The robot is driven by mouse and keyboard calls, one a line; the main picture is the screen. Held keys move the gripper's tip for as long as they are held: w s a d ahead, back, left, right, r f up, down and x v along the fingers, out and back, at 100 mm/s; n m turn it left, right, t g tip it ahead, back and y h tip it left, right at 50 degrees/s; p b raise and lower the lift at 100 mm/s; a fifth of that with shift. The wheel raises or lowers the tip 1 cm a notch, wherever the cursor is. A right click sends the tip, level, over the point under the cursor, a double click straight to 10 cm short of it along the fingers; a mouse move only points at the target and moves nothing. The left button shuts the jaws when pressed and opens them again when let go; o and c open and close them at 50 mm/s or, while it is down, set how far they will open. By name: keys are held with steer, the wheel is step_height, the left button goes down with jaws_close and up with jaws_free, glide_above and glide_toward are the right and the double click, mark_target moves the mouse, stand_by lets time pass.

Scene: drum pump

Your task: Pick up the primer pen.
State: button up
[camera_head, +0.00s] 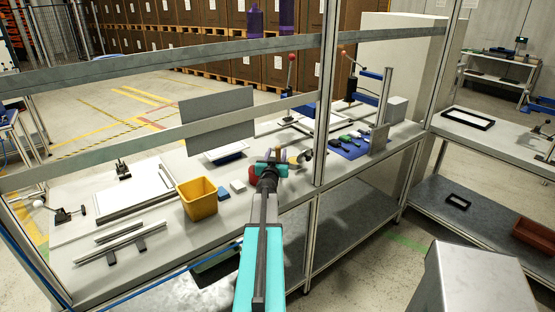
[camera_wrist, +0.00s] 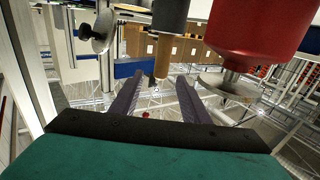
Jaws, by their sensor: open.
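My gripper (camera_wrist: 160,80) is open, with its two dark fingers spread apart and nothing held between them. In the wrist view a slim cylinder with a dark grey upper part and a tan lower end (camera_wrist: 163,55), which may be the primer pen, shows just beyond and between the fingertips. I cannot tell how far past the tips it is. A large red rounded object (camera_wrist: 257,35) is to its right. In the head view my gripper (camera_head: 268,168) is over the bench, and my arm hides part of what lies there; I cannot clearly make out the pen.
A yellow bin (camera_head: 198,200) stands on the workbench (camera_head: 160,262) left of my gripper, near small blue (camera_head: 223,193) and white blocks (camera_head: 238,186). A blue mat (camera_head: 348,151) with several tools lies to the right. Frame posts (camera_head: 325,100) and a crossbar (camera_head: 150,130) are close to my arm.

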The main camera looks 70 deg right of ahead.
mark_target(277, 149)
steer(key=shift+d, duration=0.1)
stand_by(0.3)
steer(key=shift+p+x, duration=0.65)
steer(key=shift+x, duration=1.9)
steer(key=shift+w, duration=0.1)
jaws_close()
